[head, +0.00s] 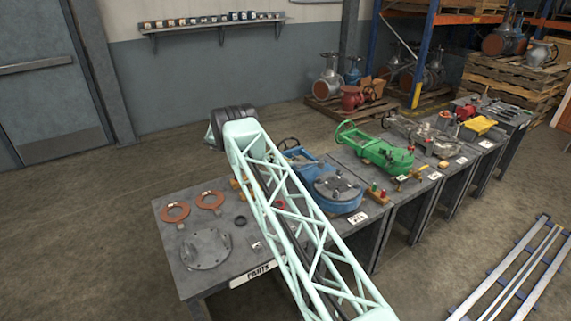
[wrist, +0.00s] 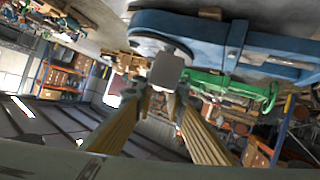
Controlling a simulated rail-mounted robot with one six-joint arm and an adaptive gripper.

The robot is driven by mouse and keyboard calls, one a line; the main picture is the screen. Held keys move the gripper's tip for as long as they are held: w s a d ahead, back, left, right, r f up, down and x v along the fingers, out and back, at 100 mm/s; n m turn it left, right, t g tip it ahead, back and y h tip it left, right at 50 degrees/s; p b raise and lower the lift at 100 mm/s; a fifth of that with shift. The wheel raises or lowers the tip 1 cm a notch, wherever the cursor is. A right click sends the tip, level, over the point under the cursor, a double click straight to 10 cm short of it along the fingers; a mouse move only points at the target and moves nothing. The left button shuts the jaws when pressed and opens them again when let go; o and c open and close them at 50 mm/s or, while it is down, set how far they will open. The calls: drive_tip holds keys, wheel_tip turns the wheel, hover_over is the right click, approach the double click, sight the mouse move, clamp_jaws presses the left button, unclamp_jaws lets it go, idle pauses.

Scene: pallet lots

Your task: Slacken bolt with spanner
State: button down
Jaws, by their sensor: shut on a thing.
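The blue valve (head: 333,203) stands on the bench with a round bolted cover (head: 338,184) on top. In the wrist view a blue body (wrist: 260,38) fills the upper right, apparently the same valve. My gripper (wrist: 162,98) shows there with two long yellowish fingers converging on a grey, square-ended piece (wrist: 165,70) just below the blue body. It is shut on this piece; I cannot tell whether it is the spanner. Contact with a bolt cannot be made out. In the head view my gripper is hidden behind my pale green lattice arm.
The parts table (head: 172,249) holds a grey flange (head: 206,249), two copper-coloured rings (head: 175,211) and small parts. The green valve (head: 385,155) stands right of the blue one. More benches continue to the back right. Rails (head: 520,270) lie on the floor at lower right.

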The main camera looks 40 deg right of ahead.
drive_tip(key=shift+w+a, duration=0.1)
drive_tip(key=shift+f+b, duration=1.45)
drive_tip(key=shift+f, duration=1.5)
drive_tip(key=shift+b, duration=0.5)
idle(0.5)
drive_tip(key=shift+f+b, duration=0.6)
drive_tip(key=shift+f, duration=0.6)
idle(0.6)
drive_tip(key=shift+s+a+r+n+t+h+p, duration=0.15)
drive_tip(key=shift+s+a+n+t+p, duration=0.15)
drive_tip(key=shift+p, duration=0.6)
drive_tip(key=shift+s+a+f+n+t+h+p, duration=0.15)
drive_tip(key=shift+s+p, duration=0.25)
drive_tip(key=shift+p, duration=0.5)
idle(0.4)
